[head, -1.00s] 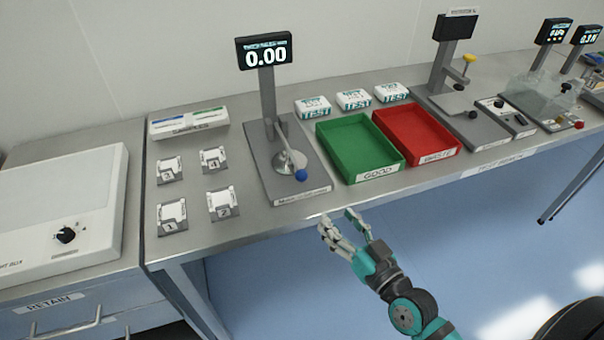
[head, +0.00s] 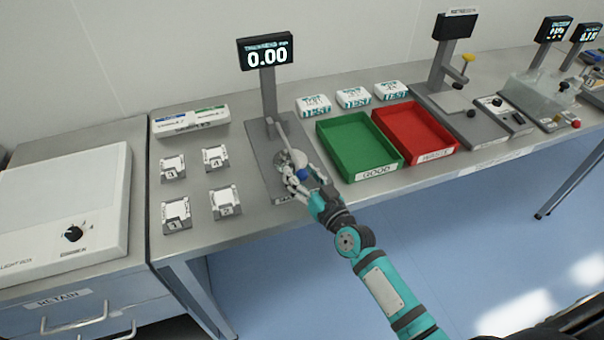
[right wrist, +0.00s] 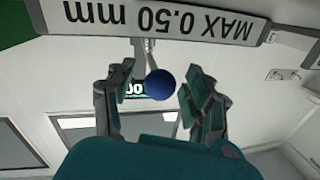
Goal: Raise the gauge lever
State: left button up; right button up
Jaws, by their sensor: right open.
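The thickness gauge (head: 262,140) stands on the steel bench, and its display (head: 266,54) reads 0.00. Its lever (head: 284,142) slopes down toward the front and ends in a blue ball knob (head: 303,174). My right gripper (head: 303,180) is at the knob, with its fingers open around it. In the right wrist view the blue knob (right wrist: 159,84) sits between the two open fingers of my right gripper (right wrist: 150,103), with a visible gap to the right finger; contact on the left is unclear. My left gripper is not in view.
A green tray (head: 333,130) and a red tray (head: 392,121) stand right of the gauge. Several numbered blocks (head: 177,213) sit to its left. White TEST packs (head: 352,97) lie behind the trays. A labelled edge (right wrist: 160,22) is close in the wrist view.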

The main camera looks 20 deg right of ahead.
grip_shut()
dwell(0.3)
jog(key=shift+w, duration=0.1)
